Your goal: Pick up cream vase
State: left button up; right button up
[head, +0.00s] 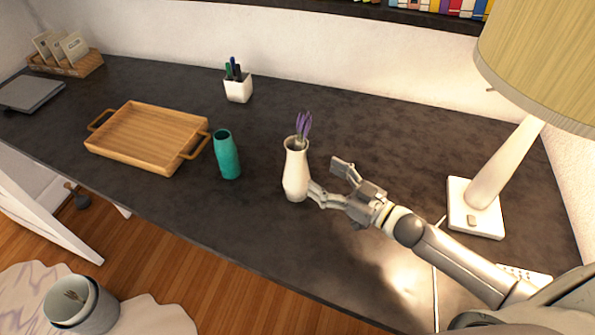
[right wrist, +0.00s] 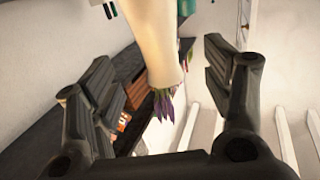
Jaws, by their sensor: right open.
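The cream vase (head: 296,175) stands upright on the dark desk, with purple flowers (head: 303,126) in its mouth. My right gripper (head: 328,180) is open just to the right of the vase; one finger reaches close to its lower side, and I cannot tell whether it touches. In the right wrist view the vase (right wrist: 153,45) shows upside down between the two open fingers of the right gripper (right wrist: 160,95), with the purple flowers (right wrist: 164,103) hanging below its rim. My left gripper is not in view.
A teal vase (head: 227,155) stands to the left of the cream vase, beside a wooden tray (head: 150,133). A white pen cup (head: 238,89) stands behind. A lamp (head: 475,205) stands at the right. The desk front of the vases is clear.

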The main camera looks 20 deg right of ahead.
aim_at(304, 162)
jog(key=x, duration=0.3)
jog(key=shift+w+a+r+p, duration=0.2)
jog(key=shift+w+a+p, duration=0.1)
jog(key=shift+p, duration=0.05)
jog(key=shift+w+a+f, duration=0.1)
jog(key=shift+w+a, duration=0.1)
jog(key=shift+w, duration=0.1)
jog(key=shift+w+a+p, duration=0.2)
jog(key=shift+w+p, duration=0.1)
jog(key=shift+w, duration=0.2)
jog(key=x, duration=0.1)
jog(key=p+x, duration=0.1)
jog(key=x, duration=0.1)
jog(key=shift+w+r, duration=0.25)
jog(key=shift+r, duration=0.05)
jog(key=shift+w+a+f, duration=0.15)
jog(key=shift+w+a, duration=0.1)
jog(key=shift+w, duration=0.2)
jog(key=shift+s, duration=0.1)
jog(key=shift+c, duration=0.8)
grip_shut()
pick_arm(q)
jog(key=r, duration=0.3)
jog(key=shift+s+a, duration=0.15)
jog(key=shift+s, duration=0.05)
